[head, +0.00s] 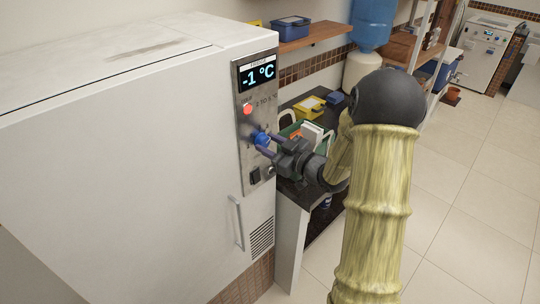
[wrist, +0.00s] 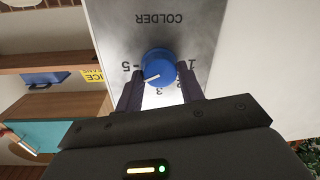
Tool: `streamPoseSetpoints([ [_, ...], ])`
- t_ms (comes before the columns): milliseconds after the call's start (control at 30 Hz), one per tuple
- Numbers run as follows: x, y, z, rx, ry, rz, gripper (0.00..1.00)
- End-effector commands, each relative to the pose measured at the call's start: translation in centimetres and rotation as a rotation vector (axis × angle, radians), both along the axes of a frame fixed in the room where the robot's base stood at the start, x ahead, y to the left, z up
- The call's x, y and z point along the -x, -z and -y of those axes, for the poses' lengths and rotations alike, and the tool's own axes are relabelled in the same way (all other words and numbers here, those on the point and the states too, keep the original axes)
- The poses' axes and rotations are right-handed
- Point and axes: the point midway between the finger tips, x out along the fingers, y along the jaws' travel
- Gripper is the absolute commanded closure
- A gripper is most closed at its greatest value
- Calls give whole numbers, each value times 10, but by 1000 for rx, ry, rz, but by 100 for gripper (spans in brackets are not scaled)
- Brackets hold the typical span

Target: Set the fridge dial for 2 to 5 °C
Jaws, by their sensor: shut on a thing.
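The white fridge (head: 120,150) fills the left of the head view. Its steel control panel (head: 246,100) carries a display (head: 259,73) reading -1 °C, with a lit red lamp (head: 247,110) below it. The blue dial (head: 261,138) sits lower on the panel; in the wrist view the blue dial (wrist: 159,66) appears upside down, with numbers around it and the word COLDER (wrist: 165,19). Its white pointer mark points toward the lower left of that picture, between the 5 and the 3. My gripper (head: 267,145) is shut on the dial, one finger on each side (wrist: 160,90).
Below the dial are a black switch (head: 254,176) and a vertical door handle (head: 237,222). A dark counter (head: 290,188) beside the fridge holds a yellow box (head: 309,107) and other items. A blue water bottle (head: 371,25) stands behind. The tiled floor (head: 470,190) at right is clear.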

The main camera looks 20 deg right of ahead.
Motion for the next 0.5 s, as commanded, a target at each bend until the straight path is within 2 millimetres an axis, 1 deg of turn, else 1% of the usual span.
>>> streamPoseSetpoints([
  [33, 0, 8, 0, 43, 0, 26, 85],
  [500, 1, 8, -2, 431, 0, 250, 85],
])
